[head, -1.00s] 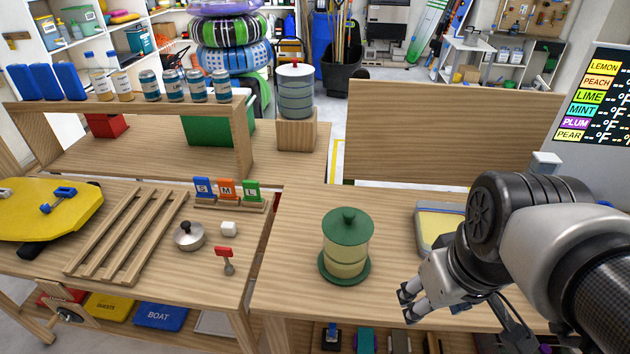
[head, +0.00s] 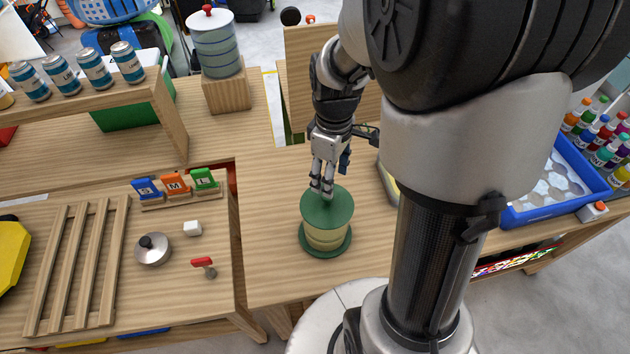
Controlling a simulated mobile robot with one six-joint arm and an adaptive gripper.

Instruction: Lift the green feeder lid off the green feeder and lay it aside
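The green feeder (head: 326,236) stands upright on the wooden table, a pale yellow cylinder on a round green base. Its green lid (head: 326,212) lies flat on top of it. My gripper (head: 322,188) points down at the back half of the lid, with its fingertips close together at the lid's middle. The lid's knob is hidden by the fingers. I cannot tell whether the fingers touch or hold the knob.
The table (head: 270,205) is bare to the left of the feeder. A pale tray-like item (head: 388,184) is partly hidden behind my arm.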

